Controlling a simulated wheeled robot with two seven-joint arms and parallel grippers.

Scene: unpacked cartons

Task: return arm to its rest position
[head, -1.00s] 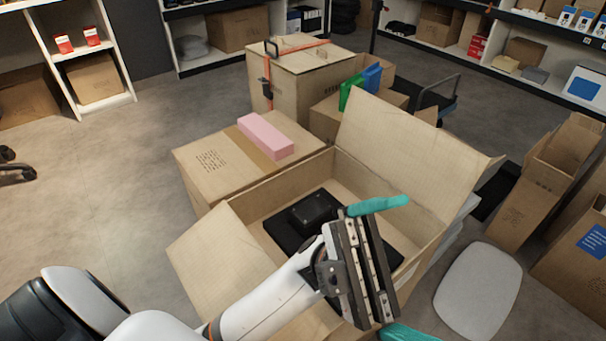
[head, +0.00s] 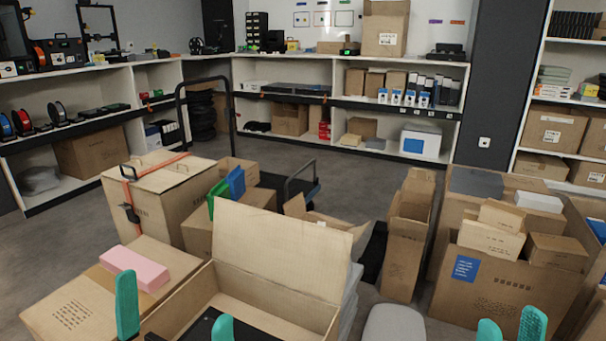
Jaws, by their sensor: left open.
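My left gripper (head: 174,318) shows only as two teal fingertips at the bottom left of the head view. They stand wide apart with nothing between them, in front of the open carton (head: 283,262). My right gripper (head: 511,328) shows as two teal fingertips at the bottom right edge, apart, with nothing seen between them.
A pink block (head: 136,268) lies on a closed carton (head: 74,309) at the left. A strapped carton (head: 155,205) stands behind. Bare floor (head: 345,185) lies before the shelves.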

